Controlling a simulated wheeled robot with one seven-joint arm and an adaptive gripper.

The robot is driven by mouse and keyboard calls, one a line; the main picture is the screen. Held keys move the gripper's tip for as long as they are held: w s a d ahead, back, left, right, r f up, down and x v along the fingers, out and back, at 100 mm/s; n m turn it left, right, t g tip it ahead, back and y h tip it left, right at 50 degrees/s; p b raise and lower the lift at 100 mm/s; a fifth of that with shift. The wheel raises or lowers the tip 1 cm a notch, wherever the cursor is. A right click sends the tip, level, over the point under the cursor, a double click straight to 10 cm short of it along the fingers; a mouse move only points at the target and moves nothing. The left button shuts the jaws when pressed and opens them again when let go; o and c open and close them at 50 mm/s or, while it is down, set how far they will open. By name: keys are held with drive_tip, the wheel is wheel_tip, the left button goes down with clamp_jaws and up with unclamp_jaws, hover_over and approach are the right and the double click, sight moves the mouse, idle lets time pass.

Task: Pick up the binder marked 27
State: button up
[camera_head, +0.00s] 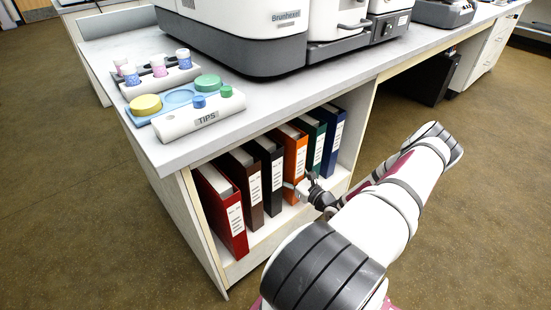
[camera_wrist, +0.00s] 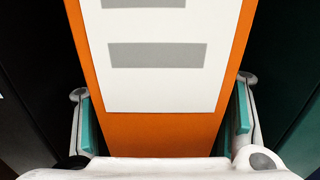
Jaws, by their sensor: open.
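Several binders stand upright in a row on the shelf under the bench: red (camera_head: 222,213), brown (camera_head: 243,188), black (camera_head: 268,167), orange (camera_head: 291,147), green (camera_head: 311,137) and blue (camera_head: 330,130). Their labels are too small to read in the head view, so I cannot tell which is marked 27. My gripper (camera_head: 302,187) is at the orange binder's lower spine. In the wrist view, the orange binder's spine (camera_wrist: 160,130) fills the middle, between the open fingers of my gripper (camera_wrist: 164,115). The fingers are on either side of it, with no clear contact. Its white label shows only grey bars.
The bench top (camera_head: 134,53) overhangs the shelf. Dark neighbouring binders stand close on both sides of the orange one. Floor is open in front.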

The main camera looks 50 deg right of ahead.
drive_tip(key=shift+r, duration=0.1)
clamp_jaws()
